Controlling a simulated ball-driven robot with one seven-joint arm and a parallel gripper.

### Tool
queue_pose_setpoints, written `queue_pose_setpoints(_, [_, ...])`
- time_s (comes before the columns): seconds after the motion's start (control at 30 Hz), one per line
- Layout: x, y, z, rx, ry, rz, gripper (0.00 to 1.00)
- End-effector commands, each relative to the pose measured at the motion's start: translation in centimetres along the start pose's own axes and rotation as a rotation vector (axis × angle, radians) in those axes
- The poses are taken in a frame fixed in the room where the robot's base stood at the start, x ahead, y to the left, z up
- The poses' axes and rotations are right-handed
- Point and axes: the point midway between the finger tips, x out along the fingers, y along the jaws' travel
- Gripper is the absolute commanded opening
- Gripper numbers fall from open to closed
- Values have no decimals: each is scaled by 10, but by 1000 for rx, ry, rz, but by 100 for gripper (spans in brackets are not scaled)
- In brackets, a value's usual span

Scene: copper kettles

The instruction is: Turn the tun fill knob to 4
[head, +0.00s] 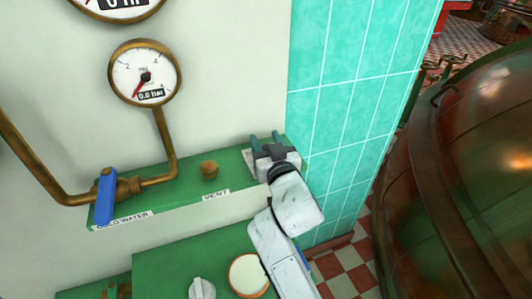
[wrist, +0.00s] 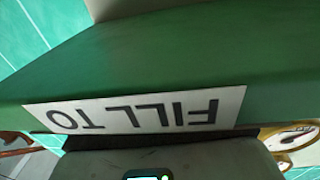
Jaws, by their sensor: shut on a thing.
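My gripper (head: 265,141) is at the right end of the green ledge (head: 180,190), its two fingers reaching down to the top face. It is shut on the tun fill knob, which the fingers and my wrist hide in the head view. A bit of pale plate shows at the left of the fingers. In the wrist view a white label (wrist: 135,110) reads "FILL TO" upside down on the green surface. The knob's pointer and its numbers are not visible, so its setting cannot be read.
A brass vent knob (head: 208,169) and a blue-handled cold water valve (head: 106,195) are left on the ledge. A gauge (head: 145,73) reads 0.0 bar. Below are a white knob (head: 201,289) and a round dial (head: 248,275). A large copper vessel (head: 470,180) stands right.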

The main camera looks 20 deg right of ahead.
Motion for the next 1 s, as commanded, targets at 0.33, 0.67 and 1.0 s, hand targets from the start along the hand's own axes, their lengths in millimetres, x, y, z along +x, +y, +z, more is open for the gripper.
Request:
queue_pose_setpoints(0.33, [-3, -1, 0, 1, 0, 10, 18])
queue_pose_setpoints(0.67, [-3, 0, 1, 0, -1, 11, 67])
queue_pose_setpoints(1.0, [-7, 0, 2, 0, -2, 12, 69])
